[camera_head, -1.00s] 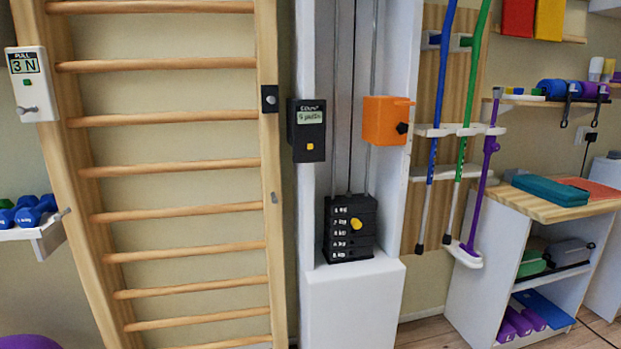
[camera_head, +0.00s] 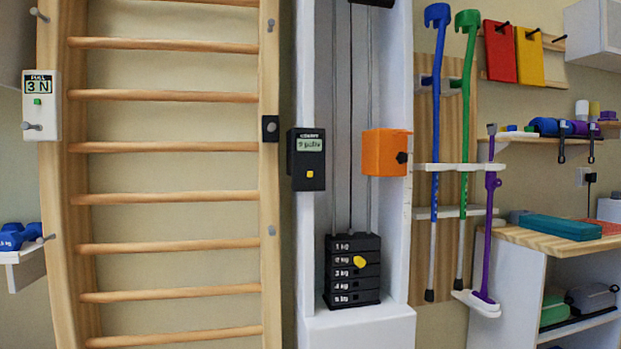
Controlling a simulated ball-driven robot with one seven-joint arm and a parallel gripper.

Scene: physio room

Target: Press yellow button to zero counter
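The counter (camera_head: 306,160) is a black box on the left upright of the white pulley column. Its small pale display shows dark text that seems to read "9 pulls", though it is blurred. The yellow button (camera_head: 310,174) is a small square on the lower front of the counter, uncovered and in plain sight. A different yellow knob (camera_head: 360,262) sits on the black weight stack (camera_head: 352,290) lower down. My gripper is not in view.
Wooden wall bars (camera_head: 165,147) stand left of the column, with a white "PULL 3 N" box (camera_head: 40,105). An orange box (camera_head: 385,152) is on the column's right upright. Blue (camera_head: 433,190) and green (camera_head: 464,150) crutches and a purple cane (camera_head: 489,220) hang further right. Nothing blocks the counter's front.

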